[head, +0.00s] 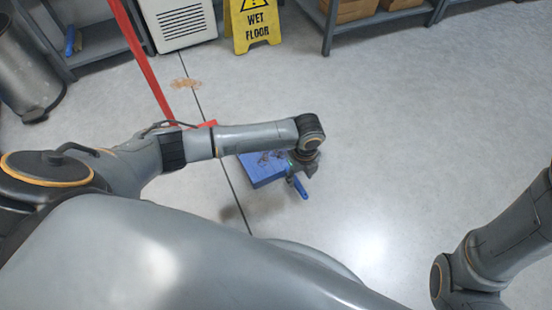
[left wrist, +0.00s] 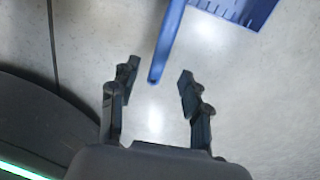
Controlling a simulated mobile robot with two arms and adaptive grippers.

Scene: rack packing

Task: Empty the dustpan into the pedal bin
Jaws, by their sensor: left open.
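The blue dustpan (head: 258,174) lies on the floor in the head view, partly hidden by my left arm. Dark debris shows in its pan. Its blue handle (head: 299,187) points toward the lower right. My left gripper (head: 303,170) is over the handle side of the dustpan. In the left wrist view, the open left gripper (left wrist: 159,72) has the handle's end (left wrist: 155,75) showing between its fingertips, with gaps on both sides. Part of the pan (left wrist: 240,10) shows at the top. The metal pedal bin (head: 28,75) stands at the upper left. My right gripper is out of view.
A red pole (head: 143,58) slants down behind my left arm. A brown patch (head: 186,84) marks the floor. A yellow wet-floor sign (head: 254,25), a white slatted unit (head: 180,22) and a shelf with boxes (head: 350,10) stand at the back. The floor right of the dustpan is clear.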

